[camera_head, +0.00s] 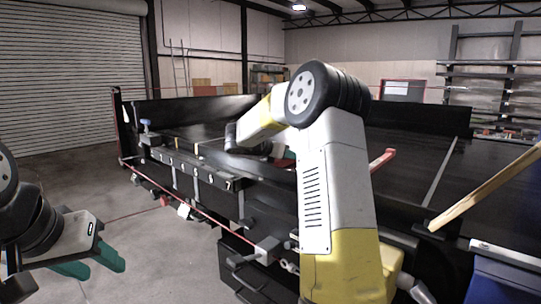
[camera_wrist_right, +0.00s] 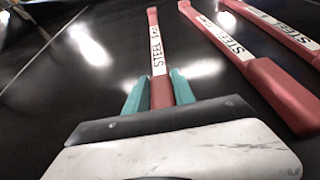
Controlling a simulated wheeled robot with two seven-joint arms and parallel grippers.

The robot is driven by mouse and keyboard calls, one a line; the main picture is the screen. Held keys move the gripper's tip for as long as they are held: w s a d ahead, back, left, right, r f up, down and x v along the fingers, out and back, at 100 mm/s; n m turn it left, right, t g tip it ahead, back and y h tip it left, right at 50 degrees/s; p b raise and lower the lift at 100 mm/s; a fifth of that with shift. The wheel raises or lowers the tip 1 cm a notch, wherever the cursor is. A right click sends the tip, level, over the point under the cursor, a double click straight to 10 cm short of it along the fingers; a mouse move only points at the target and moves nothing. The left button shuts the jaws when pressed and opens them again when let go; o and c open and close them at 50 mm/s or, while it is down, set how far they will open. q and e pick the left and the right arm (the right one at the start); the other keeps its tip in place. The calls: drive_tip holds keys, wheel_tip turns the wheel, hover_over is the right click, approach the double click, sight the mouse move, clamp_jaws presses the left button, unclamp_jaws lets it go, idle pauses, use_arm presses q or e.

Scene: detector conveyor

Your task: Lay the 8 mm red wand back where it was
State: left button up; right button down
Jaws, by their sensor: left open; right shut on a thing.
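In the right wrist view my right gripper (camera_wrist_right: 158,90) has its teal fingers shut around the handle of a red wand (camera_wrist_right: 154,28). This wand has a white label that starts with STEEL; its size is too small to read surely. It points away over the dark belt, and I cannot tell if it touches it. Two more red wands, one (camera_wrist_right: 285,92) and another (camera_wrist_right: 285,30), lie to its right with STEEL labels. In the head view my right arm hides most of that gripper; a red wand end (camera_head: 383,158) shows right of the arm. My left gripper (camera_head: 97,266) is open and empty, low at left.
The black conveyor (camera_head: 440,172) runs across the middle, with a raised back wall. A numbered rail (camera_head: 190,170) lines its near side, with a red cord below. A wooden bar (camera_head: 485,188) and a blue bin (camera_head: 500,280) are at right. Open floor lies at left.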

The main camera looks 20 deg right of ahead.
drive_tip(key=c, duration=1.1)
unclamp_jaws()
drive_tip(key=shift+o, duration=0.2)
drive_tip(key=shift+r, duration=0.1)
